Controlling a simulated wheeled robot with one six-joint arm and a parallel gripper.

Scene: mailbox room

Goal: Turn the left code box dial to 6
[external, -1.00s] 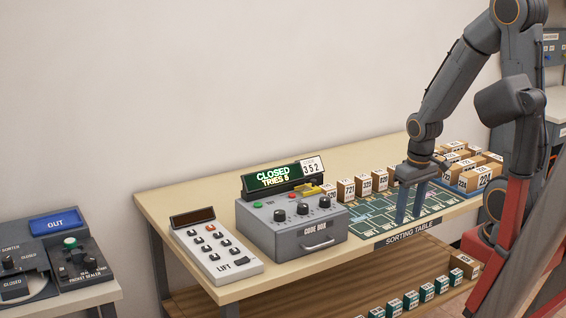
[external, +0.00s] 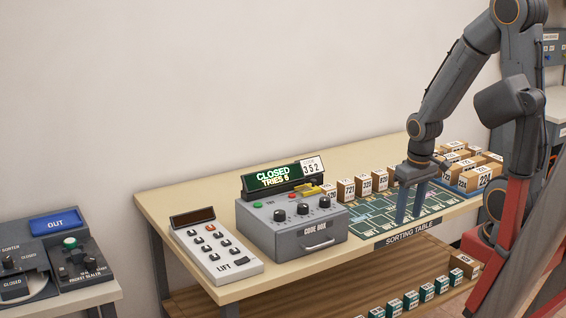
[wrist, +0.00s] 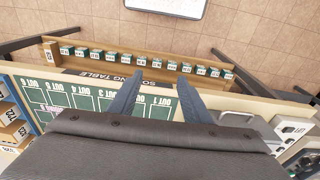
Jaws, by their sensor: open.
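The grey code box (external: 291,229) stands on the sorting table in the external view. Three dark dials sit on its sloped top; the left dial (external: 279,215) is nearest the lift keypad side. The dial's setting is too small to read. The display (external: 278,176) behind it reads CLOSED, TRIES 6, with a card (external: 312,167) showing 352. My gripper (external: 409,217) is open and empty, pointing down over the green mat (external: 370,220) right of the code box. In the wrist view, its two fingers (wrist: 158,98) stand apart above the mat's edge.
A white LIFT keypad (external: 215,254) stands left of the code box. Several numbered parcels (external: 346,190) line the back of the mat, and more sit in a blue tray at the right. A lower shelf (external: 340,290) holds several green boxes. The wall side is clear.

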